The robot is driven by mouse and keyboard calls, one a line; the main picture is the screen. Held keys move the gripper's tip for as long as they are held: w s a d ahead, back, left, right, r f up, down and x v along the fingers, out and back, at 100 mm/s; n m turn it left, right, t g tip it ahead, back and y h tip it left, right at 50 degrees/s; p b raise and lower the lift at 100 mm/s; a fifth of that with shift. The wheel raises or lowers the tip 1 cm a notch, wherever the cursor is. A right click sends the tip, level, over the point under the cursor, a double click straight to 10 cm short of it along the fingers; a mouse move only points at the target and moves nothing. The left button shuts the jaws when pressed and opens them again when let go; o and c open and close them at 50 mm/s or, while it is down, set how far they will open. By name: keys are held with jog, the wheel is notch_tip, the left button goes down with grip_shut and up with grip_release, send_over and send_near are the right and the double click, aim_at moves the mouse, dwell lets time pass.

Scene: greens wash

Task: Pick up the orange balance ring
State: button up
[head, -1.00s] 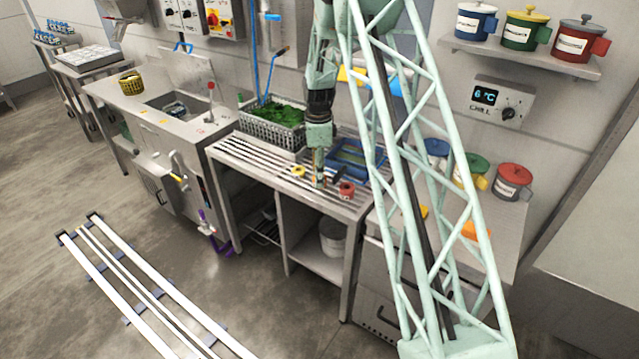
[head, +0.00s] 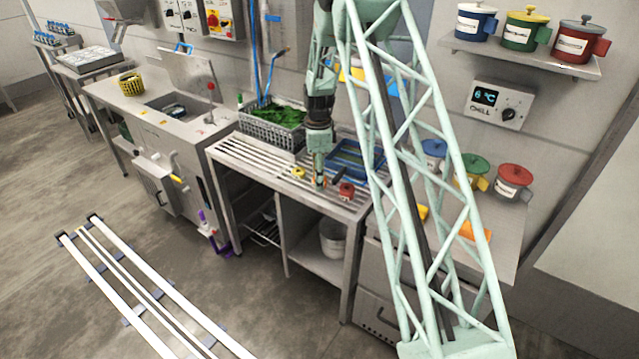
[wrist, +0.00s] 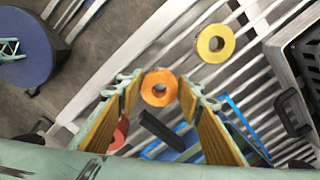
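The orange balance ring (wrist: 159,87) lies flat on the slatted steel top, seen from above in the wrist view. My gripper (wrist: 159,88) is open, with one finger to the left and one to the right of the ring in the picture. The finger pads look apart from it, and I cannot tell how far above it the tips are. In the head view my gripper (head: 319,184) points down at the slatted top; its fingers hide most of the ring there.
A yellow ring (wrist: 215,43) lies upper right of the orange one. A red ring (wrist: 118,132) is partly hidden behind the left finger. A black bar (wrist: 161,129) shows between the fingers. A blue tray (head: 352,156) and a basket of greens (head: 272,128) stand behind.

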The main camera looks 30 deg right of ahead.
jog(key=c, duration=0.4)
jog(key=shift+c, duration=0.2)
jog(key=shift+r, duration=0.2)
jog(key=shift+r+p, duration=0.3)
jog(key=shift+r, duration=1.15)
jog(key=shift+s+r, duration=0.1)
jog(key=shift+r, duration=0.05)
jog(key=s+a+r, duration=0.1)
jog(key=s+a, duration=0.3)
jog(key=s, duration=1.1)
jog(key=shift+s+a+r+p, duration=0.15)
jog(key=shift+r+p, duration=0.05)
jog(key=shift+p, duration=0.15)
